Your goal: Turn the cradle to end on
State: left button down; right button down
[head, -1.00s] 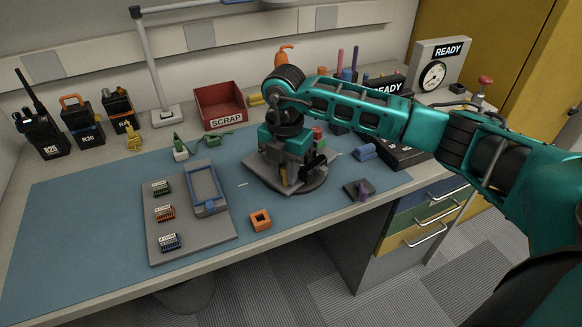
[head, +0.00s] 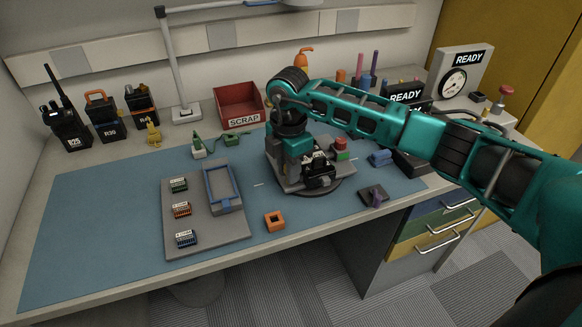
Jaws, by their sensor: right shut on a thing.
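The cradle (head: 346,170) is a grey plate with black and metal parts on a dark round turntable (head: 330,189), on the blue mat right of centre. One long edge of its plate now runs roughly along the bench front. My right gripper (head: 283,178) reaches down from above at the cradle's left end and is shut on it. The gripper and wrist hide part of the cradle, and the fingertips are hard to make out. My left gripper is not in view.
A grey tray (head: 205,235) with small connector blocks and a blue frame (head: 236,191) lies to the left. A dark pad with a purple piece (head: 375,197) sits right. Radios and a red scrap bin (head: 240,99) stand behind.

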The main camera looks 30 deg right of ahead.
jog(key=shift+w+r, duration=0.15)
jog(key=shift+r, duration=0.05)
dwell(0.4)
jog(key=c, duration=1.3)
grip_release()
jog(key=o, duration=0.3)
jog(key=shift+f, duration=0.15)
notch_tip(320, 180, up, 13)
